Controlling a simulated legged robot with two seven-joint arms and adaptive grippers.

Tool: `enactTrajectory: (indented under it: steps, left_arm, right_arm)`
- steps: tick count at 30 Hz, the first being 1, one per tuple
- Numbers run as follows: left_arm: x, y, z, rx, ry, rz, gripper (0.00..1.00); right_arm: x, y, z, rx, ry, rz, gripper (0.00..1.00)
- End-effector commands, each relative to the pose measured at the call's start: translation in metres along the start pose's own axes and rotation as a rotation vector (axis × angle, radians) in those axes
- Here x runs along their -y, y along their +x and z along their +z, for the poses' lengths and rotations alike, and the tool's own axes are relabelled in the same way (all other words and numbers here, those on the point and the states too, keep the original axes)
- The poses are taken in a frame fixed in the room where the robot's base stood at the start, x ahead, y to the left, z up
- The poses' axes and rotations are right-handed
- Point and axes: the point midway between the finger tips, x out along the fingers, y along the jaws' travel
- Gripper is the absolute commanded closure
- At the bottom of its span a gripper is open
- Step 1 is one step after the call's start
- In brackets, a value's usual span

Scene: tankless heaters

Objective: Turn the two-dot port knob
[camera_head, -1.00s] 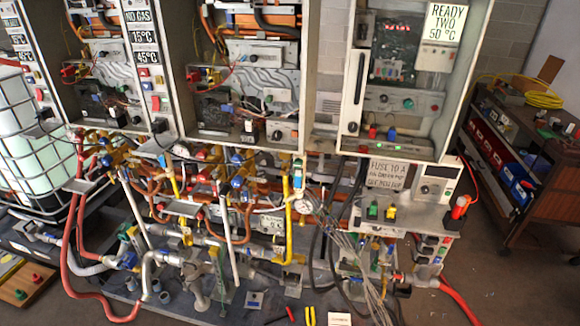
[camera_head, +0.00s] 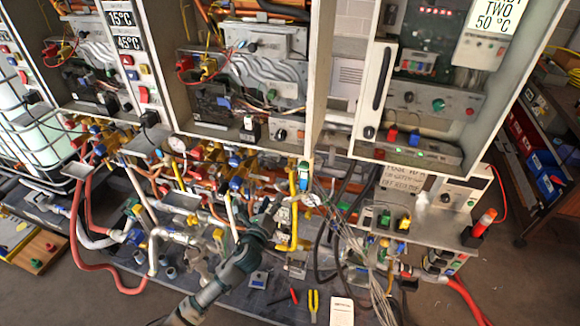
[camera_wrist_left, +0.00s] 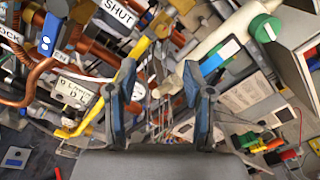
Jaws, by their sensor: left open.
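My left gripper (camera_head: 268,207) reaches up from the bottom of the head view, in front of the lower pipework and just left of a yellow pipe. In the left wrist view its two fingers (camera_wrist_left: 162,95) are spread apart with nothing between them. A blue piece with two pale dots (camera_wrist_left: 46,44) shows at the upper left of the wrist view, apart from the fingers. I cannot tell whether it is the two-dot port knob. I cannot pick out that knob in the head view, where pipes and my arm cover much of the area. My right gripper is not in view.
Yellow pipe (camera_head: 293,208), red hose (camera_head: 82,245) and loose grey cables (camera_head: 358,255) crowd the space around the arm. Heater cabinets (camera_head: 317,90) stand above. Open floor shows at the lower right. A SHUT tag (camera_wrist_left: 119,12) hangs above the fingers.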

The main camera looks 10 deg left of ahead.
Motion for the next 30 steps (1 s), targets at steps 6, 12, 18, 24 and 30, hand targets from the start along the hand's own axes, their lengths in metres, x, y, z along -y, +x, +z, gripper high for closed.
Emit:
enactTrajectory:
  steps: [6,12,18,24,30]
  left_arm:
    - [0.0,0.053,0.0,-0.001,-0.006,0.003,0.49]
    - [-0.003,0.1,0.001,-0.001,-0.009,0.003,0.49]
    - [-0.005,0.137,0.001,-0.001,-0.01,0.004,0.49]
    - [-0.003,0.154,0.0,-0.002,-0.009,0.003,0.49]
    - [-0.002,0.157,-0.001,-0.002,-0.007,0.001,0.49]
  right_arm:
    - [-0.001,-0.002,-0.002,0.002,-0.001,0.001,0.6]
    - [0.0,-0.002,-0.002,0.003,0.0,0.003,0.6]
    - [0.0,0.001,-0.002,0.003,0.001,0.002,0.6]
    - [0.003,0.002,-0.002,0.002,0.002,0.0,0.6]
    - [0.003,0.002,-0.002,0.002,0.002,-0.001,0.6]
